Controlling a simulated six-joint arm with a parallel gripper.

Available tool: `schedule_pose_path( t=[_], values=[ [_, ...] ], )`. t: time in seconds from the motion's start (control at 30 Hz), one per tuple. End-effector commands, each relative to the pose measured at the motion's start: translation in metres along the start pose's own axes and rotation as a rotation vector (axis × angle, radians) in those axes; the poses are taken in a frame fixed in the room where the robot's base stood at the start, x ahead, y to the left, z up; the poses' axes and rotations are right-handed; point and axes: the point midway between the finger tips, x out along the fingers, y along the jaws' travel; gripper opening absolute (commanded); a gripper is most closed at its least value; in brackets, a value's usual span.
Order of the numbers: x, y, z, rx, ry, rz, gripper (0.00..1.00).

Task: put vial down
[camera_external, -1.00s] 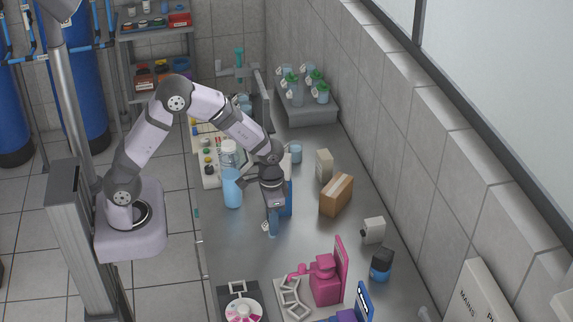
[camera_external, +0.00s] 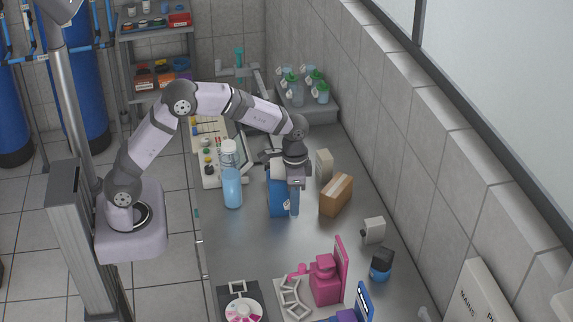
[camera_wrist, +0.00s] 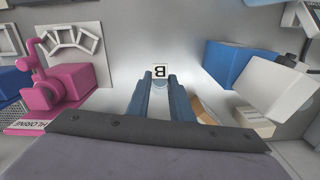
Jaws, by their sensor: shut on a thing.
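My gripper (camera_external: 294,208) points down over the middle of the grey bench (camera_external: 240,240). It is shut on a small vial, which is mostly hidden by the blue fingers. In the wrist view the vial (camera_wrist: 160,84) shows as a pale round end between the fingertips (camera_wrist: 160,88), with a white tag marked B (camera_wrist: 160,71). The tag also shows beside the fingers in the external view (camera_external: 287,205). Whether the vial touches the bench is hard to tell.
A blue object (camera_external: 275,193) stands close to the left of my gripper, and a brown box (camera_external: 336,195) to its right. A light blue bottle (camera_external: 232,188) is further left. A pink device (camera_external: 325,280) stands nearer the front. Bare bench lies between.

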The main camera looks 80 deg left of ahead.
Motion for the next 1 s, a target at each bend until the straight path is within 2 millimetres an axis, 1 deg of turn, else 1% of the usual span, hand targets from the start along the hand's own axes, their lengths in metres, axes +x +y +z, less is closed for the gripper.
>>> schedule_pose_path(
  t=[0.07, 0.17, 0.3, 0.43, 0.53, 0.77, 1.0],
  values=[
    [0.004, 0.000, 0.000, 0.000, -0.002, 0.000, 0.00],
    [0.015, 0.000, 0.001, 0.000, -0.005, 0.001, 0.00],
    [0.036, 0.000, 0.001, 0.000, -0.006, 0.001, 0.00],
    [0.053, 0.000, 0.001, 0.000, -0.004, 0.001, 0.00],
    [0.060, 0.000, 0.000, 0.000, -0.001, 0.000, 0.00],
    [0.067, 0.000, 0.001, 0.000, -0.003, 0.000, 0.00],
    [0.092, 0.000, 0.001, 0.000, -0.003, 0.001, 0.00]
  ],
)
